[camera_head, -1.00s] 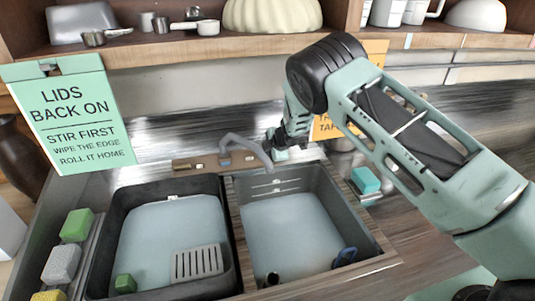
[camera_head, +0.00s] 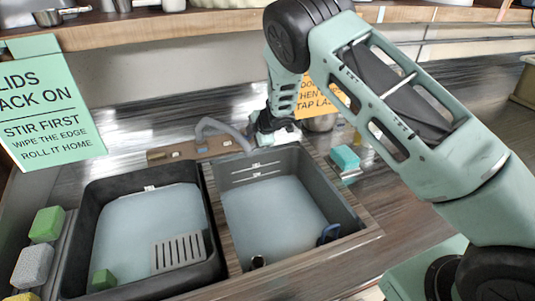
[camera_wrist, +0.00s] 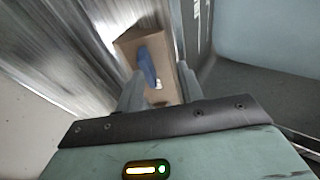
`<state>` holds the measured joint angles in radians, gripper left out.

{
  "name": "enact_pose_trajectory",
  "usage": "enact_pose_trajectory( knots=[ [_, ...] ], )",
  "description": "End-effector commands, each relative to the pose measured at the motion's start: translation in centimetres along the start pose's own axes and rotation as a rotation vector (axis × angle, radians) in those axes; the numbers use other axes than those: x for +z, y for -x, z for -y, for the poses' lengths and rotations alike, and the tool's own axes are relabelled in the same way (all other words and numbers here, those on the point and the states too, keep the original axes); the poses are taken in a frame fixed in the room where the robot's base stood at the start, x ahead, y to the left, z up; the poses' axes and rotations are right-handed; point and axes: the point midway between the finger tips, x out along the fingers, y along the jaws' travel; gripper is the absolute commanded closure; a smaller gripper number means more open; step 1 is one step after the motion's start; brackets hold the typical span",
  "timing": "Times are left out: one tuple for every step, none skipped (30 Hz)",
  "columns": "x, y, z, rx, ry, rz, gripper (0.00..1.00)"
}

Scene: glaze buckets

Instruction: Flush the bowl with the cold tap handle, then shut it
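A blue tap handle (camera_wrist: 147,68) stands on a tan tap plate (camera_wrist: 130,42) in the wrist view. My gripper (camera_wrist: 158,92) is open, its two grey fingers apart and pointing at the plate; the handle shows between and just beyond the fingertips. I cannot tell whether they touch it. In the head view my gripper (camera_head: 262,142) is beside the grey curved spout (camera_head: 225,128), at the right end of the tap plate (camera_head: 190,150); the blue handle is hidden there. The spout hangs over the right grey basin (camera_head: 345,190), which holds pale blue liquid. No running water is visible.
A black basin (camera_head: 78,235) with a grey slotted piece (camera_head: 180,252) and green sponge (camera_head: 103,280) stands left. A green sign (camera_head: 45,105) hangs left under a shelf (camera_head: 150,30).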

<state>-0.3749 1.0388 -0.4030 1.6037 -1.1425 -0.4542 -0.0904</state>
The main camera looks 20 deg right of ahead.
Motion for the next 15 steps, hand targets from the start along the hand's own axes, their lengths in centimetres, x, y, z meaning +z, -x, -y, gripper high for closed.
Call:
enact_pose_trajectory(
  knots=[
    [0.5,0.3,1.4,-0.006,-0.004,0.004,0.66],
    [0.6,0.7,1.8,-0.006,-0.004,0.003,0.66],
    [0.8,1.2,2.4,-0.006,-0.003,0.002,0.66],
    [0.9,1.6,2.8,-0.006,-0.005,0.003,0.66],
    [1.1,1.9,3.2,-0.006,-0.003,0.003,0.66],
    [1.3,2.5,3.8,-0.006,-0.003,0.003,0.66],
    [1.4,2.8,4.2,-0.005,-0.003,0.002,0.66],
    [1.6,3.2,4.5,-0.005,-0.003,0.003,0.66],
    [1.7,3.6,5.0,-0.005,-0.004,0.003,0.66],
    [1.8,3.9,5.3,-0.005,-0.002,0.003,0.66],
    [1.9,4.2,5.6,-0.005,-0.003,0.003,0.66],
    [2.0,4.5,5.9,-0.005,-0.002,0.002,0.66],
    [2.1,4.8,6.1,-0.005,-0.002,0.002,0.66],
    [2.2,5.0,6.3,-0.004,-0.002,0.002,0.66],
    [2.2,5.2,6.5,-0.005,-0.002,0.003,0.66]
  ],
)
